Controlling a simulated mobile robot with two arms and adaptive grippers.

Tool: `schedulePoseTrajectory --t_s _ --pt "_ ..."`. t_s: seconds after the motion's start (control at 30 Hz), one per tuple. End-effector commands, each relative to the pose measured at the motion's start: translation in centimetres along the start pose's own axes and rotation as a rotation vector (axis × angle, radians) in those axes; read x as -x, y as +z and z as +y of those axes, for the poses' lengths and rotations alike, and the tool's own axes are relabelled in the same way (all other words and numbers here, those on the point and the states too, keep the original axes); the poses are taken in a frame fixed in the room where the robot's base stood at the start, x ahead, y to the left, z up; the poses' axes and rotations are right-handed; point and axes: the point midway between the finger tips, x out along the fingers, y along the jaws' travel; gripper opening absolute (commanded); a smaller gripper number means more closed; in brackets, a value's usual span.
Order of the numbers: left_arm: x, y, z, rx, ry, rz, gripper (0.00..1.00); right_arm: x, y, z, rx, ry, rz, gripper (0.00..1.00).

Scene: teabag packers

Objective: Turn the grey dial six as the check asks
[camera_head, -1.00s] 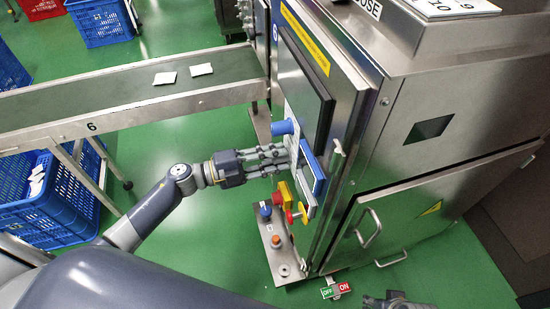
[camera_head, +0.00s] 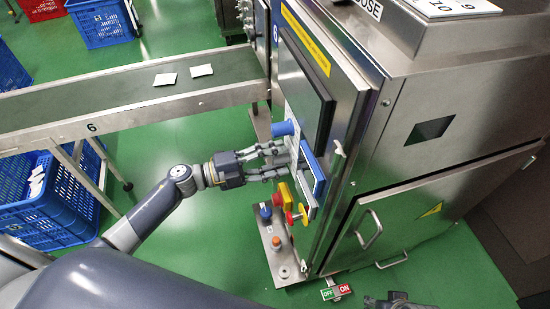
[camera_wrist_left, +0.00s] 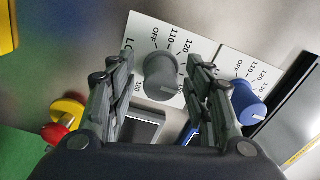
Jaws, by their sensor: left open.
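The grey dial (camera_wrist_left: 160,76) shows in the left wrist view, on a white scale plate (camera_wrist_left: 146,36) marked OFF, 110, 120 and 130. A pale mark shows on the lower right of its face. My left gripper (camera_wrist_left: 160,64) is open, with one finger on each side of the dial; I cannot tell whether either touches it. In the head view my left gripper (camera_head: 282,161) reaches the machine's front panel, and its fingers hide the grey dial. Part of my right gripper (camera_head: 396,301) shows at the bottom edge; its fingers are not clear.
A blue dial (camera_wrist_left: 248,102) with its own scale is right of the grey one. A conveyor (camera_head: 130,92) with two packets runs left of the machine (camera_head: 405,190).

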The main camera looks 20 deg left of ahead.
Motion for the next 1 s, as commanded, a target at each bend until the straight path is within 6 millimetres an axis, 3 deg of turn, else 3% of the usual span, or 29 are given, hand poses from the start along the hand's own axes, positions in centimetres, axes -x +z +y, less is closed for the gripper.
schedulePoseTrajectory --t_s 0.23,0.7,1.0 --pt "1.5 0.1 0.0 0.000 0.002 -0.002 0.47 -0.1 0.2 -0.1 0.002 -0.001 -0.004 0.40" --pt "10.6 0.0 0.1 0.001 0.003 -0.001 0.47 -0.1 0.1 -0.1 0.001 -0.001 -0.002 0.40" --pt "12.1 0.0 0.0 0.000 0.000 0.000 0.47 -0.1 0.1 0.0 0.001 -0.001 -0.002 0.40"
